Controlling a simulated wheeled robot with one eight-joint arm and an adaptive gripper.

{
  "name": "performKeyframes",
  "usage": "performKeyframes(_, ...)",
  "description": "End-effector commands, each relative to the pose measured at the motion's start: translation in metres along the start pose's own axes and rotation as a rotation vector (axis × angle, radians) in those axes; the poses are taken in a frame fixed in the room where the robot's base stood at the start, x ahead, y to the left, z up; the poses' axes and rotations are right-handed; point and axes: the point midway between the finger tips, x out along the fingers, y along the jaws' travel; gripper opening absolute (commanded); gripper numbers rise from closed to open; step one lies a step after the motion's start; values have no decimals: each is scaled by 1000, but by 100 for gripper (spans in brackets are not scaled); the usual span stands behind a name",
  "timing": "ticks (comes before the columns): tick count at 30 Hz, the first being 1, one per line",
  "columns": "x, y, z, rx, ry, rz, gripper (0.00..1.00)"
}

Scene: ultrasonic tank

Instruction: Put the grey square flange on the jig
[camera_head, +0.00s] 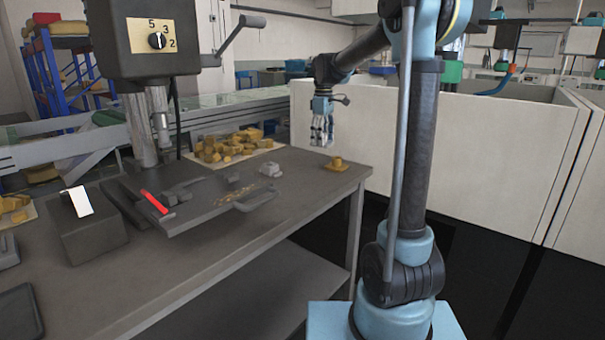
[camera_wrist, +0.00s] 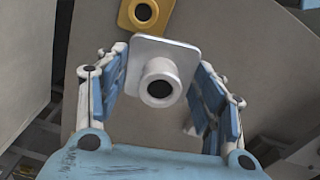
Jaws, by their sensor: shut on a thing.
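The grey square flange (camera_wrist: 160,72) shows in the wrist view, with a square plate and a round hub with a dark bore facing the camera. My gripper (camera_wrist: 165,60) is shut on its plate, one finger at each side edge. In the head view my gripper (camera_head: 322,140) points down over the table's far right corner; the flange in it is hard to make out. A yellow square piece with a round boss (camera_head: 336,163) lies on the table below the gripper. It also shows beyond the flange in the wrist view (camera_wrist: 146,12). I cannot tell which piece is the jig.
A small pale grey block (camera_head: 270,170) sits on the table (camera_head: 240,225) left of the gripper. A drill press (camera_head: 150,40) with a red-handled vise (camera_head: 155,202) stands further left. Yellow parts (camera_head: 228,147) are piled behind. White panels (camera_head: 460,140) stand behind my arm.

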Motion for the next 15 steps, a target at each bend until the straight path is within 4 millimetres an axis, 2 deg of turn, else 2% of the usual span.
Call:
performKeyframes(5,0,-12,-11,5,0,0,31)
performKeyframes(12,-2,-52,-26,143,0,-1,31)
performKeyframes(15,2,-60,-29,180,0,-1,31)
